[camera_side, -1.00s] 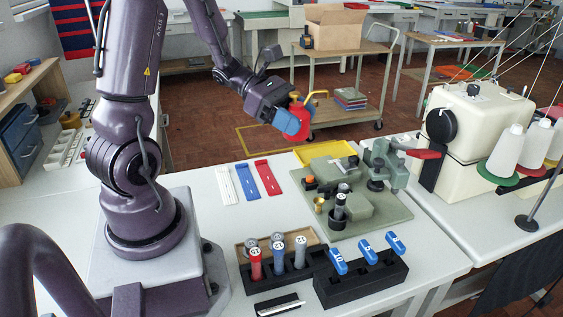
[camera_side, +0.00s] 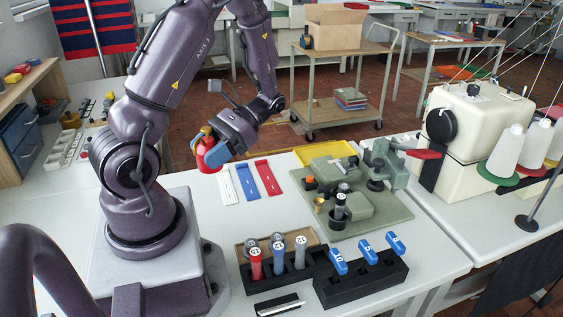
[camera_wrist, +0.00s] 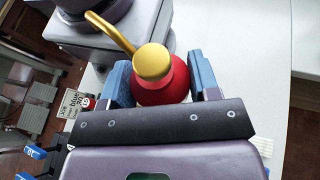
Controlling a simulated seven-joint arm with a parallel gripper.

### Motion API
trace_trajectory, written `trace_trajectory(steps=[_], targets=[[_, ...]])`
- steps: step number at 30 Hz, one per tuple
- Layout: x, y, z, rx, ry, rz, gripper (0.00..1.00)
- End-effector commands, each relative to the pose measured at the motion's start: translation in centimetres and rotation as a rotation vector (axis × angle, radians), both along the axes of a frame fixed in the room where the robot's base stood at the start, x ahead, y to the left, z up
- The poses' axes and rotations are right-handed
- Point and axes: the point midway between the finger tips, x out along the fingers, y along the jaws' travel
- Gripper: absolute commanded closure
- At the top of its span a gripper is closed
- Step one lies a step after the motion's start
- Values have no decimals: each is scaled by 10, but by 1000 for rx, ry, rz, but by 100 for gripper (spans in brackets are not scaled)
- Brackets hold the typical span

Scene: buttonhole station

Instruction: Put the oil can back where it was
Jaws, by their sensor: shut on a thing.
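The oil can (camera_side: 211,157) is red with a brass-coloured cap and spout. My gripper (camera_side: 213,152) is shut on it and holds it above the white table, left of the flat white, blue and red pieces. In the wrist view the oil can (camera_wrist: 162,82) sits between the two blue fingers of my gripper (camera_wrist: 163,84), with its spout pointing up and left. The can looks roughly upright in the side view. Its underside and any gap to the table are hard to judge.
White, blue and red flat pieces (camera_side: 248,182) lie right of the can. A green base plate (camera_side: 375,215) with fixtures, a yellow tray (camera_side: 330,153) and black racks (camera_side: 362,280) with handled tools stand further right. Bare white table (camera_side: 215,215) lies in front of the can.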

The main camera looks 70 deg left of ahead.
Motion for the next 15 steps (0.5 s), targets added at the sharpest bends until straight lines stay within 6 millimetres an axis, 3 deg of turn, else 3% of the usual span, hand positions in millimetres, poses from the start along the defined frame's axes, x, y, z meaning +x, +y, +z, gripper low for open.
trace_trajectory(steps=[7, 15], targets=[[9, 60, 18, 1, -3, -678, 82], [59, 105, 44, 1, -7, -1333, 82]])
